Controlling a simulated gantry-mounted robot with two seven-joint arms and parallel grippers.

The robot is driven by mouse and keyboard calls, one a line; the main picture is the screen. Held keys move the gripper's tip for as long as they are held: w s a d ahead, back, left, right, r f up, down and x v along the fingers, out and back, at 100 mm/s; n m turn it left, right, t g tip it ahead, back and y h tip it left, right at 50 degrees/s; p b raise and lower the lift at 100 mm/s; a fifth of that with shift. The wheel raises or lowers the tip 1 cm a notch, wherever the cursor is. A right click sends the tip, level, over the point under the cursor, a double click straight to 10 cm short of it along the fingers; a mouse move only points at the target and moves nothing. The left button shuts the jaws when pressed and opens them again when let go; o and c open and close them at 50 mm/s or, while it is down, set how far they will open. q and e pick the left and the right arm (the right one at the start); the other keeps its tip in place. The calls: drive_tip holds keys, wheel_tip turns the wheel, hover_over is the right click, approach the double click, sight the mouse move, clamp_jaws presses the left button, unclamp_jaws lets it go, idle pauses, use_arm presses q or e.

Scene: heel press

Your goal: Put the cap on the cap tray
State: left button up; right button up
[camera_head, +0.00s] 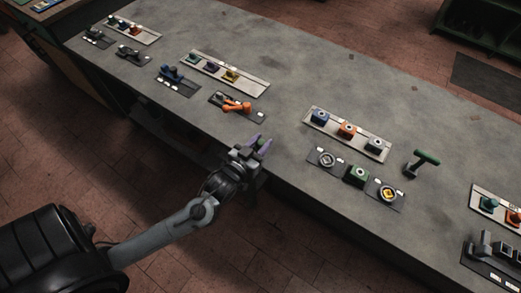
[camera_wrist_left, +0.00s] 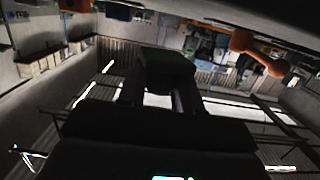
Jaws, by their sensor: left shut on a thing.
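My left gripper (camera_head: 259,144) is over the near edge of the grey bench, shut on a small green piece (camera_head: 265,147), which I take to be the cap. In the left wrist view the piece is a dark green block (camera_wrist_left: 165,68) between the fingers; its underside is hidden. Another strip (camera_head: 250,87), behind the gripper, holds green, purple and yellow pieces. I cannot tell which strip is the cap tray. My right gripper is out of view.
An orange lever (camera_head: 237,106) on a dark plate stands just behind my left gripper. Dark plates with a ring (camera_head: 327,159), a green block (camera_head: 356,175) and a yellow-centred part (camera_head: 388,193) lie right. A green T-handle (camera_head: 427,158) stands beyond. The bench's back is mostly clear.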

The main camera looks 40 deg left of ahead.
use_arm(q)
drive_tip(key=shift+f+b, duration=0.7)
drive_tip(key=shift+f, duration=1.25)
drive_tip(key=shift+f, duration=0.1)
drive_tip(key=o, duration=1)
drive_tip(key=shift+o, duration=0.2)
drive_tip(key=shift+s, duration=0.2)
drive_tip(key=s+d+m+g, duration=0.1)
drive_tip(key=s+d+g, duration=0.1)
drive_tip(key=s+g, duration=0.2)
drive_tip(key=s+d+f+m+g+h+p, duration=0.1)
drive_tip(key=s+d+g, duration=0.2)
drive_tip(key=s, duration=0.5)
drive_tip(key=s+d+m+g+h+p, duration=0.1)
drive_tip(key=s+d+m+g, duration=0.1)
drive_tip(key=s+g, duration=0.3)
drive_tip(key=shift+s+d+f, duration=0.35)
drive_tip(key=shift+s+d, duration=0.05)
drive_tip(key=shift+s, duration=0.7)
